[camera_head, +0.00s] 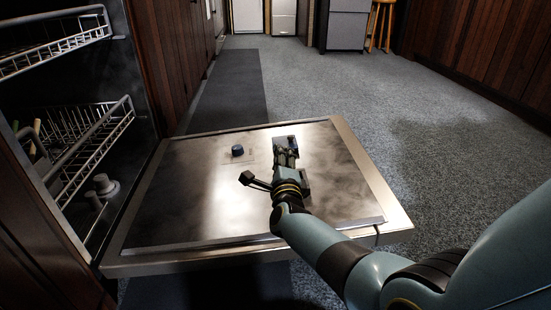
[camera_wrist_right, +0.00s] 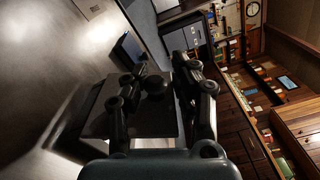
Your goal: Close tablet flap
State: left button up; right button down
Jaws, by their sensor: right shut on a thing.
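The open dishwasher door (camera_head: 190,205) lies flat, with its steel inner face up. A dark tablet compartment part (camera_head: 284,140) shows on it just beyond my right gripper (camera_head: 287,160). In the right wrist view a dark panel (camera_wrist_right: 130,47) stands out from the steel face, close to the fingertips of the right gripper (camera_wrist_right: 165,65). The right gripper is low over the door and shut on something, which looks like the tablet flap. The fingers hide much of the contact and the flap's exact angle. My left gripper is not in view.
The dishwasher racks (camera_head: 85,145) are at the left, the lower one holding a few items. Carpeted floor (camera_head: 340,90) beyond and right of the door is clear. A wooden stool (camera_head: 381,25) stands far back.

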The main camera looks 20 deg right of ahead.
jog(key=shift+s+d+f+m, duration=0.35)
jog(key=shift+f+m, duration=0.1)
jog(key=shift+m, duration=0.45)
jog(key=shift+s+d+f+m, duration=0.2)
jog(key=shift+d+f+m, duration=0.2)
jog(key=shift+m, duration=0.5)
jog(key=c, duration=1.1)
grip_release()
jog(key=shift+w+a, duration=0.1)
jog(key=shift+a, duration=0.1)
jog(key=shift+r, duration=0.1)
jog(key=shift+w+d+r, duration=0.1)
jog(key=shift+d+r, duration=0.05)
jog(key=shift+d, duration=0.05)
jog(key=v, duration=0.7)
jog(key=shift+s+a, duration=0.1)
jog(key=shift+s, duration=0.2)
